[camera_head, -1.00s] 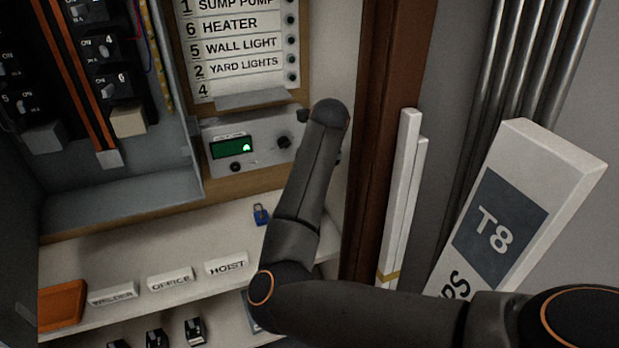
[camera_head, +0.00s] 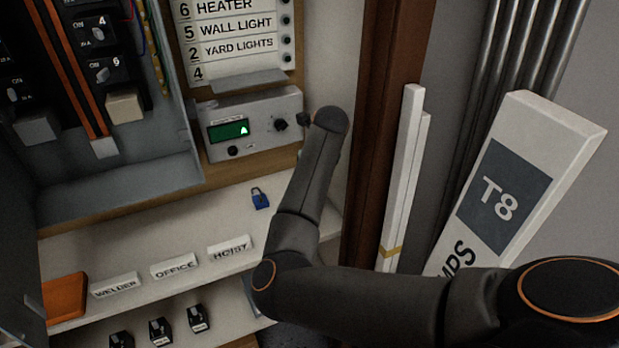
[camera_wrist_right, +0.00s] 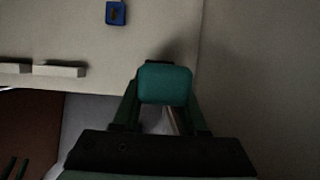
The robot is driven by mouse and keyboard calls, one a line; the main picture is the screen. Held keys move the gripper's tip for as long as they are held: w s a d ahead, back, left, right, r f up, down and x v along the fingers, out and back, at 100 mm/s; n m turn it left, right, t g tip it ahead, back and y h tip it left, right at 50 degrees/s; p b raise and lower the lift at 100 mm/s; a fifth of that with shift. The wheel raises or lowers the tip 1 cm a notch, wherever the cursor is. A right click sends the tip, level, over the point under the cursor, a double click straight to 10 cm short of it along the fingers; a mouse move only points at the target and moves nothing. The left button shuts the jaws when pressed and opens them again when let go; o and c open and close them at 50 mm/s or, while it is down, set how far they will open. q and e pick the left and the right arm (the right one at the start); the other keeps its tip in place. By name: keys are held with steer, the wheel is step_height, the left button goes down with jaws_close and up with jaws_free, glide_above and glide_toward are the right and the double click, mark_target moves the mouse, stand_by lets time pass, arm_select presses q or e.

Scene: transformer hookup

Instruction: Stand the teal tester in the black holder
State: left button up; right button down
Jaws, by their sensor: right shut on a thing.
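The teal tester (camera_wrist_right: 165,85) shows end-on in the right wrist view as a rounded teal block. My right gripper (camera_wrist_right: 162,106) is shut on it, with a finger on each side. A dark edge shows just behind the tester's top; I cannot tell whether it belongs to the black holder. I cannot make out the holder in either view. In the head view my right arm hides the gripper and tester. My left gripper is in neither view.
A blue padlock (camera_head: 260,198) lies on the white shelf (camera_head: 180,222), also seen in the right wrist view (camera_wrist_right: 116,13). Labels, including HOIST (camera_head: 230,249), line its front edge. A panel with a green display (camera_head: 228,130) is above. A T8 box (camera_head: 505,190) stands right.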

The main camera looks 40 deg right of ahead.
steer(key=shift+c, duration=1.8)
jaws_free()
steer(key=v, duration=1.2)
steer(key=shift+r+p, duration=0.25)
steer(key=shift+p, duration=0.1)
steer(key=shift+s, duration=0.1)
